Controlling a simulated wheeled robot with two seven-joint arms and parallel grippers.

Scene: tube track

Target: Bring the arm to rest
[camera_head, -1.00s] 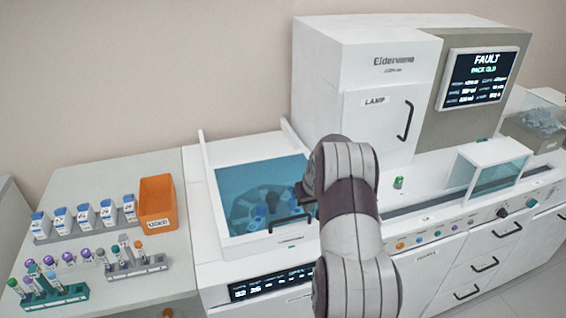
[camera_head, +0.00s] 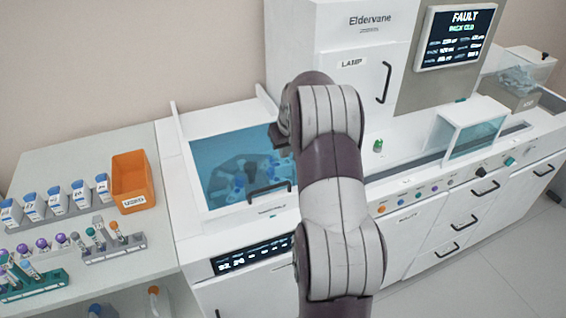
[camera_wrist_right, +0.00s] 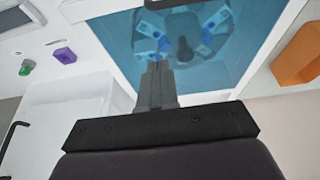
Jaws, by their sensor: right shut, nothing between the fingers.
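My right arm (camera_head: 335,190) reaches up from the bottom of the head view and stands in front of the white machine. Its gripper (camera_head: 276,137) shows only as a dark part at the arm's far left side, over the right edge of the blue-lidded bay (camera_head: 235,175). In the right wrist view my right gripper (camera_wrist_right: 158,70) is shut and empty, its fingers together in front of the blue transparent lid (camera_wrist_right: 115,35). A rotor with blue-capped holders (camera_wrist_right: 185,45) shows under the lid. My left gripper is not in view.
The Eldervane machine has a LAMP door (camera_head: 375,75) and a screen (camera_head: 455,38) reading FAULT. An orange bin (camera_head: 133,182), white-and-blue bottles (camera_head: 56,199) and tube racks (camera_head: 115,243) stand on the left bench. A clear-sided box (camera_head: 470,130) stands at right.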

